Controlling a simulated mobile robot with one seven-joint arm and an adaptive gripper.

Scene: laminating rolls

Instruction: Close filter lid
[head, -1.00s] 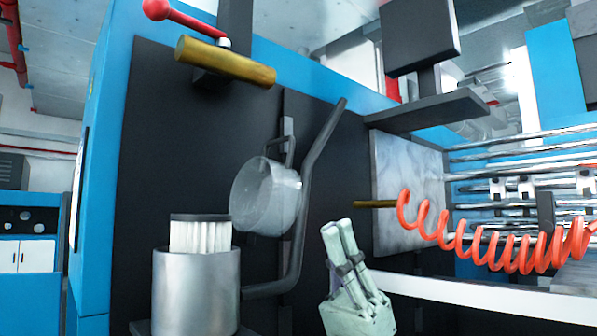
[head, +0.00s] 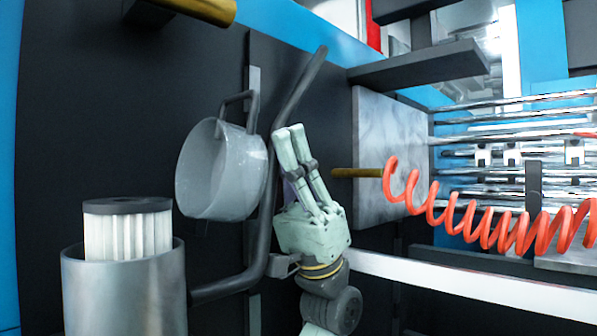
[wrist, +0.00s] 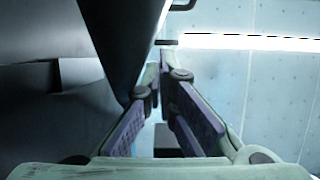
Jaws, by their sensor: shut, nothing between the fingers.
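The filter lid (head: 222,170) is a grey, cup-shaped cover with a dark handle on top. It hangs tilted on its side in the head view, swung open above and right of the filter housing (head: 125,295). A white pleated filter (head: 127,232) with a dark top rim stands in this open grey metal housing. My gripper (head: 289,132) is just right of the lid in the picture, fingers pointing up, shut and empty. A dark bent pipe passes between them in the picture; I cannot tell the depth gap. In the wrist view the fingers (wrist: 162,75) converge.
The dark bent pipe (head: 270,215) runs up beside the lid. A brass rod (head: 357,173), an orange coiled hose (head: 480,225) and a dark shelf (head: 420,72) lie right of my gripper. A brass cylinder (head: 205,10) is above the lid.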

